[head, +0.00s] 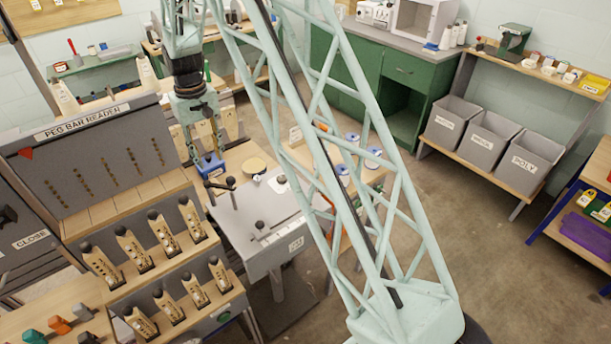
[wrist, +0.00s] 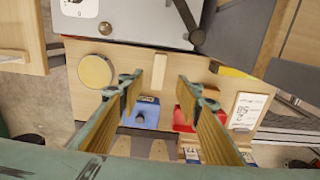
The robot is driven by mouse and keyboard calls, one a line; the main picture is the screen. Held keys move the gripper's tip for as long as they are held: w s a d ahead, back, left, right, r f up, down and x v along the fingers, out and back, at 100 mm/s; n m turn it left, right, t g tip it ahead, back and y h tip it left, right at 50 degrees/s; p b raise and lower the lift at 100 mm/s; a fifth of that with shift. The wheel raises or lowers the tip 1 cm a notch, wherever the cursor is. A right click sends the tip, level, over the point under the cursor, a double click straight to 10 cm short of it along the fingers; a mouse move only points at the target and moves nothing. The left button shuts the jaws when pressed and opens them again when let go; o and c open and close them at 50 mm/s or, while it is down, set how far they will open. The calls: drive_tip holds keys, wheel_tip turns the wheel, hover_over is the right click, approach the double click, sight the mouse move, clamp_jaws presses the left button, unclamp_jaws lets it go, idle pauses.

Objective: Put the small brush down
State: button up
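My gripper (head: 206,150) hangs over the small wooden table behind the grey machine in the head view. In the wrist view its two fingers (wrist: 160,92) are spread apart, with nothing held between them. A blue block with a dark hole (wrist: 141,112) lies below, near the left finger; it also shows under the gripper in the head view (head: 210,166). A short pale wooden bar (wrist: 159,71) shows on the table between the fingertips; I cannot tell whether it is part of the small brush. I make out no brush for certain. The right finger partly hides a red object (wrist: 184,119).
A round tan disc (wrist: 96,71) lies left of the fingers and a written card (wrist: 247,111) lies right. The grey machine with dark levers (head: 262,222) stands beside the table. The peg bar reader (head: 95,160) rises to the left. Open floor (head: 480,260) lies right.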

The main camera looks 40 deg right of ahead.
drive_tip(key=s+r+t, duration=0.1)
drive_tip(key=s+r, duration=1)
drive_tip(key=r, duration=0.3)
drive_tip(key=s+r+t, duration=0.1)
drive_tip(key=s+r, duration=1.1)
drive_tip(key=r, duration=0.2)
drive_tip(key=s+r, duration=0.2)
drive_tip(key=s, duration=1.4)
drive_tip(key=s+r+t, duration=0.1)
drive_tip(key=s+r, duration=0.2)
drive_tip(key=s, duration=1.4)
drive_tip(key=shift+s+m+t, duration=0.15)
drive_tip(key=shift+m+t, duration=0.15)
drive_tip(key=shift+s, duration=0.1)
